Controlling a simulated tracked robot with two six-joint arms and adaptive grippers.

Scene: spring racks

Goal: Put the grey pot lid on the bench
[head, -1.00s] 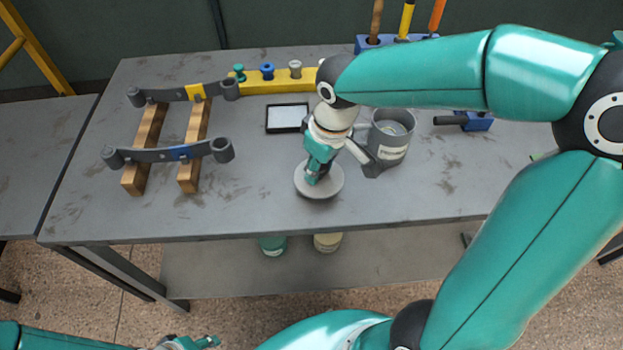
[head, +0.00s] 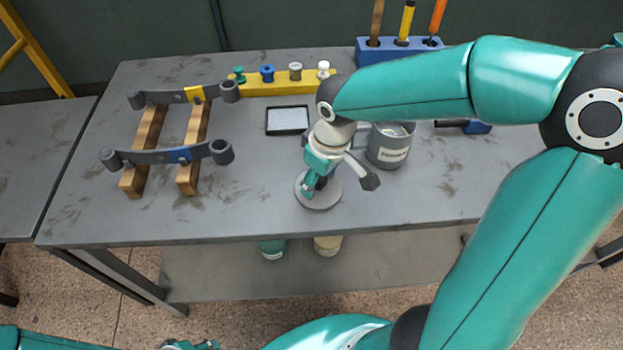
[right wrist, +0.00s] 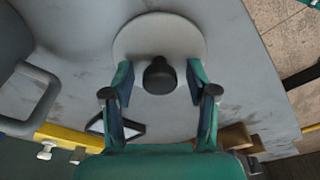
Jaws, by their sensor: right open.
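The grey pot lid (head: 319,192) is a round disc with a dark knob. It appears to lie flat on the grey bench (head: 260,205), near the front edge. My right gripper (head: 313,185) is over the lid. In the right wrist view the lid (right wrist: 160,35) shows with its black knob (right wrist: 160,76) between the fingers of my right gripper (right wrist: 159,84). They are open, with a gap on each side of the knob. My left gripper (head: 190,344) is only partly in view at the bottom edge, away from the bench.
A grey mug-like pot (head: 391,148) stands just right of my right gripper. A black-framed tray (head: 288,121) lies behind. Leaf springs on wooden blocks (head: 187,178) stand at left. A yellow rack (head: 275,88) and a blue tool holder (head: 368,48) are at the back.

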